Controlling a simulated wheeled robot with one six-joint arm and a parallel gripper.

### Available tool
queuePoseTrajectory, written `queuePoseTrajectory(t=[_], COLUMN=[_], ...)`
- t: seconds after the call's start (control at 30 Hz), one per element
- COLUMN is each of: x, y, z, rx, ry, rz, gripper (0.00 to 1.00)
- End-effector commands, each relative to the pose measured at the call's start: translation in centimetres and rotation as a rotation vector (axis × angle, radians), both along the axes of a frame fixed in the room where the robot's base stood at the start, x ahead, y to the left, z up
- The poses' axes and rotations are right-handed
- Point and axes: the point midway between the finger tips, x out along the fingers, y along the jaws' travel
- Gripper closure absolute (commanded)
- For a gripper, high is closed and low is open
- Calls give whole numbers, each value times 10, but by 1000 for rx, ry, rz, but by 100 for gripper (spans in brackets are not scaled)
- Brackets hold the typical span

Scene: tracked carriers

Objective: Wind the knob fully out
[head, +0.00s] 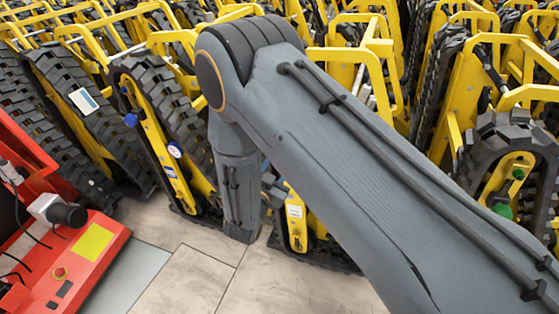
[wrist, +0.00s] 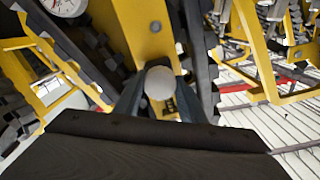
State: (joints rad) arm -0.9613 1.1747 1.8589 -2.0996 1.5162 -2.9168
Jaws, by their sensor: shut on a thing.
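In the wrist view a round pale grey knob (wrist: 159,83) sits in front of a yellow carrier frame (wrist: 140,30). My gripper (wrist: 158,95) has one dark finger on each side of the knob and is shut on it. The knob's rounded end faces the camera; its stem is hidden. I cannot tell how far out it is wound. In the head view my grey arm hides my gripper and the gripped knob.
Yellow carriers with black tracks (head: 155,115) stand close together around my arm. Blue knobs (head: 131,120) and green knobs (head: 502,212) show on other carriers. A red machine (head: 75,265) stands at lower left. Tiled floor (head: 180,270) is clear in front. A round dial (wrist: 66,6) is at upper left in the wrist view.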

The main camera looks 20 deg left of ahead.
Motion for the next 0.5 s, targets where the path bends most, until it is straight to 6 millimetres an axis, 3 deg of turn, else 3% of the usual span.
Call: queuePoseTrajectory(t=[0.47,0.5], x=[0,0], y=[0,0], z=[-1,-1], rx=[-17,-16], ry=[3,3], rz=[1,1], gripper=[86,62])
